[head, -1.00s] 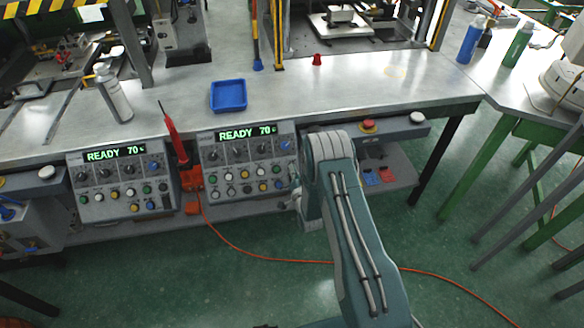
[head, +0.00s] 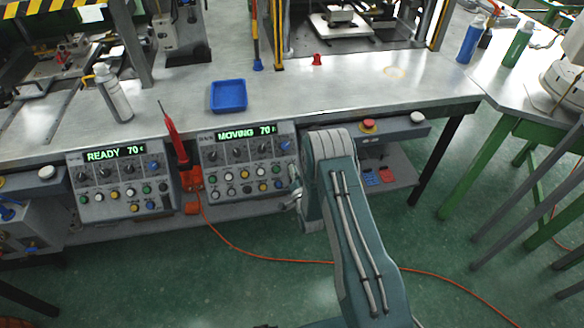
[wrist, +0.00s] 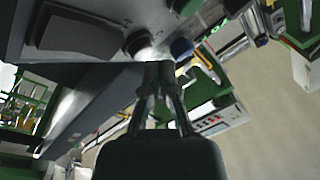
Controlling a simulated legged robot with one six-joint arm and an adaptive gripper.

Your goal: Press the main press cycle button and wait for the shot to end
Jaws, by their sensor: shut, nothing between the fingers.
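The right control panel (head: 247,163) has a lit display (head: 245,132) reading MOVING 70. The left control panel (head: 120,182) reads READY 70. My gripper (head: 296,197) is shut and empty at the lower right edge of the right panel, partly hidden by my arm. In the wrist view my gripper's closed fingertips (wrist: 158,70) are just below a round dark-rimmed button with a bright face (wrist: 142,47). Contact cannot be told. A blue button (wrist: 182,47) and a green button (wrist: 185,5) are close by. Labels are unreadable, so I cannot tell which is the main press cycle button.
A red mushroom button (head: 368,125) and a white button (head: 417,118) sit right of my arm. A red screwdriver-like tool (head: 176,140) stands between the panels. A blue tray (head: 229,96) is on the metal bench (head: 300,92). An orange cable (head: 262,258) crosses the floor.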

